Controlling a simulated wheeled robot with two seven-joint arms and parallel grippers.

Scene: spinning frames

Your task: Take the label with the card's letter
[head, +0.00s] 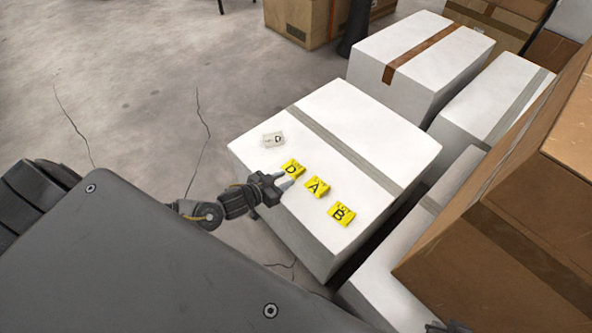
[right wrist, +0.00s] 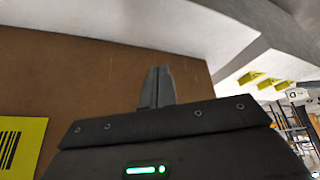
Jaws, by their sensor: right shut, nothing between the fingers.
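A pale card (head: 273,140) with the letter D lies on top of a white box (head: 360,115). Three yellow labels lie in a slanting row beside it: the D label (head: 292,167), the A label (head: 317,187) and the B label (head: 341,213). My left gripper (head: 285,181) is at the near edge of the D label, its two pale fingertips apart and nothing seen between them. Whether it touches the label is unclear. My right gripper (right wrist: 159,86) is shut and empty in the right wrist view, in front of a brown cardboard surface (right wrist: 100,75).
A large cardboard box (head: 510,215) stands close on the right. More white boxes (head: 420,60) stand behind and beside the labelled one. Cardboard boxes (head: 310,20) stand at the back. The floor (head: 150,90) at left is clear. A yellow barcode sticker (right wrist: 18,145) shows in the right wrist view.

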